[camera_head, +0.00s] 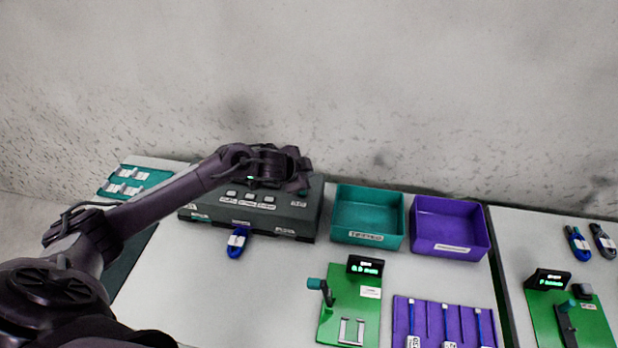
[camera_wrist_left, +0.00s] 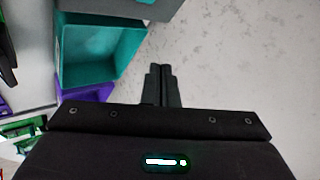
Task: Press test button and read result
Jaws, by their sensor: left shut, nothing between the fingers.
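A dark grey tester box (camera_head: 307,215) stands at the back of the white table, with a few light buttons (camera_head: 250,196) on its top. A blue cable (camera_head: 237,240) with a white tag lies at its front edge; whether it is plugged in is too small to tell. My left gripper (camera_head: 298,180) is over the back right part of the box, partly hiding its top. In the left wrist view its fingers (camera_wrist_left: 162,85) are together and empty. The gap between gripper and box is hard to judge. My right gripper is out of view.
A teal bin (camera_head: 368,238) and a purple bin (camera_head: 450,247) stand right of the box; the teal bin also shows in the wrist view (camera_wrist_left: 92,75). In front are a green fixture (camera_head: 340,320) with a lit display and a purple cable tray (camera_head: 432,313). The wall is close behind.

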